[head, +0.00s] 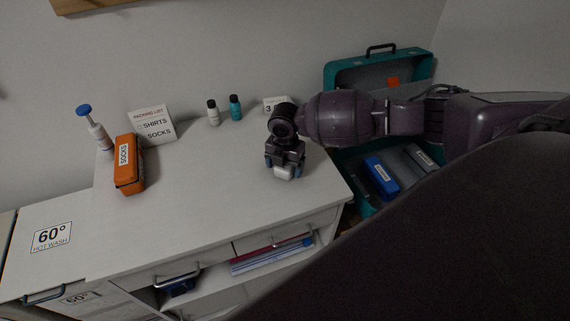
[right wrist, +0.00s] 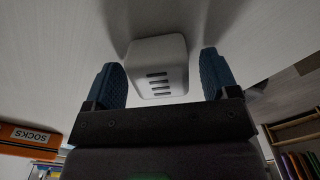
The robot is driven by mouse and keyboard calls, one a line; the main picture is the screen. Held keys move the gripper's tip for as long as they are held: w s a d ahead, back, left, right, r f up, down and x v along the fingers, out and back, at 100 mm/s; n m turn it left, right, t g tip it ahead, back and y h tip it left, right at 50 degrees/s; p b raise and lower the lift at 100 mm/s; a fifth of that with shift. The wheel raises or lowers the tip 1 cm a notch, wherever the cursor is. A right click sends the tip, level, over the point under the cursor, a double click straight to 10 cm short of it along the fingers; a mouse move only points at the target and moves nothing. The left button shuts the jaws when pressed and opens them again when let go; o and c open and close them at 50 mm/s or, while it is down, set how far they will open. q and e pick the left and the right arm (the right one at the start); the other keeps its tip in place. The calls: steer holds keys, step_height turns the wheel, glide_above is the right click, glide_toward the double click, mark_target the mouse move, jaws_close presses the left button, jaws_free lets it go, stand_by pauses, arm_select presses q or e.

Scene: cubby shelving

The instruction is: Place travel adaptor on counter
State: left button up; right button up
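The travel adaptor (head: 283,173) is a small white block with dark slots, at the counter's (head: 215,185) surface right of the middle. In the right wrist view the adaptor (right wrist: 158,70) sits between the blue fingertips. My right gripper (head: 284,168) points down over it. My left gripper is not in view.
An orange socks box (head: 129,165), a blue-capped bottle (head: 95,130), a packing list sign (head: 152,123) and two small bottles (head: 213,113) stand toward the back and left. An open teal suitcase (head: 345,75) lies to the right. The counter's front middle is clear.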

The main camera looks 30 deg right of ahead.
steer(key=shift+r, duration=0.15)
step_height(320, 180, up, 12)
stand_by(0.7)
